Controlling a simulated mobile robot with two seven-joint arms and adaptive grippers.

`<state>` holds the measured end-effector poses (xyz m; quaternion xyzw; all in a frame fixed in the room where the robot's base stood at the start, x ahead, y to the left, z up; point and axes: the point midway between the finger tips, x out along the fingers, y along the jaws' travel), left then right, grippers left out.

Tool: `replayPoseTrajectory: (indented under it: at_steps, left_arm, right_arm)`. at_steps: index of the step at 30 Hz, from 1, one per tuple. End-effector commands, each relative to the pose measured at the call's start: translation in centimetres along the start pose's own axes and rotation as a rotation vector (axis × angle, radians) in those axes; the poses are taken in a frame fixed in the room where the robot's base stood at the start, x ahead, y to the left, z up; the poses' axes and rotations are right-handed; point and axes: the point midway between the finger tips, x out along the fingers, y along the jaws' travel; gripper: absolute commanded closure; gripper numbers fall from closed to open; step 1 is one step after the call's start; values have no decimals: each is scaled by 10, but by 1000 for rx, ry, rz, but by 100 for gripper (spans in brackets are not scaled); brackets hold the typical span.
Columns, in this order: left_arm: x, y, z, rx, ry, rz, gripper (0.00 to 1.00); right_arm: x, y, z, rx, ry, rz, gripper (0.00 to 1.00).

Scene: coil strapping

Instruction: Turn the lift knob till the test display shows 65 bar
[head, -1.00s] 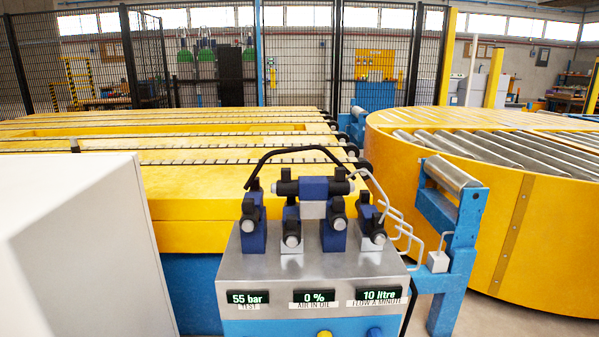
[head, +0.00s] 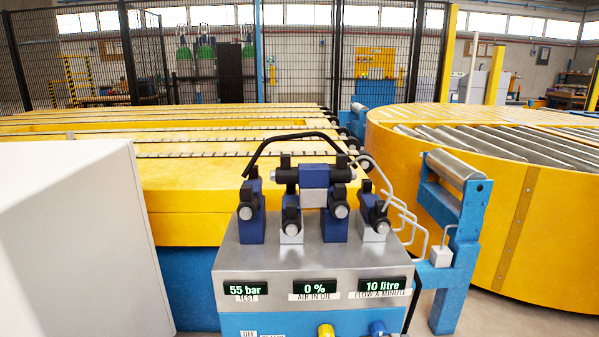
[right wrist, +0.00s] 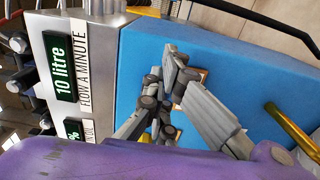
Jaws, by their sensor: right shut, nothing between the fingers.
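The test display (head: 245,289) on the steel valve unit (head: 314,261) reads 55 bar in the head view. A yellow knob (head: 326,330) and a blue knob (head: 377,328) show at the bottom edge, cut off; no readable label tells which is the lift knob. My right gripper (right wrist: 165,68) is shut and empty in the right wrist view, in front of the blue front panel (right wrist: 225,75). Its fingers hide part of a small orange-edged plate (right wrist: 203,76). I cannot tell whether it touches the panel. My left gripper is not in view.
Other displays read 0 % (head: 316,286) and 10 litre (head: 381,286). Blue-and-black valves (head: 313,190) stand on the unit. A white cabinet (head: 80,240) is at left, a roller stand (head: 455,230) at right. A brass-coloured bar (right wrist: 290,130) sticks out near the gripper.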

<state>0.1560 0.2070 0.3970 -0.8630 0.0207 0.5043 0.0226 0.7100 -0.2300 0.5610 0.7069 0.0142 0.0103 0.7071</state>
Motion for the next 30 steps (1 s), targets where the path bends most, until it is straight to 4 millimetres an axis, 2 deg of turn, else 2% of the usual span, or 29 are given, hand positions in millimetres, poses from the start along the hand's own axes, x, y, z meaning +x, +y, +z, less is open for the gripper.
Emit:
replayPoseTrajectory:
  at_steps: [9,30]
  left_arm:
    - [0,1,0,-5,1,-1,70]
    - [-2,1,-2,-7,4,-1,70]
  right_arm:
    - [7,8,1,0,-1,15,100]
    - [7,11,-3,-1,0,21,100]
